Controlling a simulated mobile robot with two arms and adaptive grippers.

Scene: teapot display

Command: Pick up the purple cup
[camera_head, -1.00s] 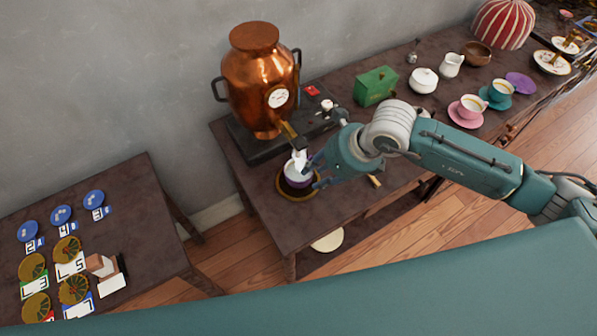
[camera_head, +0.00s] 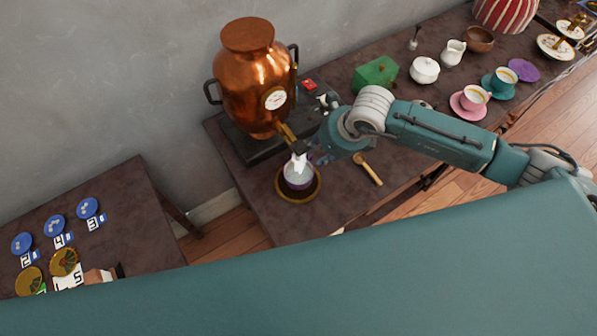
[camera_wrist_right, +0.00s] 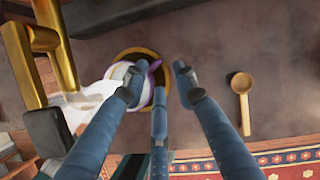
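The purple cup (camera_head: 297,180) stands upright on a round dark mat with a gold rim (camera_head: 283,195), below the brass tap (camera_head: 288,134) of the copper urn (camera_head: 252,80). White matter, stream or steam, lies between tap and cup and hides part of the cup. My right gripper (camera_head: 318,157) is beside the cup, to its upper right. In the right wrist view the gripper (camera_wrist_right: 158,84) has its fingers spread and empty. The cup (camera_wrist_right: 158,97) shows behind the left and middle fingers, partly hidden; whether they touch is unclear. My left gripper is out of view.
A wooden scoop (camera_head: 367,168) lies right of the cup. A green box (camera_head: 376,74), white sugar bowl (camera_head: 424,70), white jug (camera_head: 453,53), and pink (camera_head: 474,98) and teal (camera_head: 505,80) cups stand farther right. Another table (camera_head: 125,195) with blue discs is at left.

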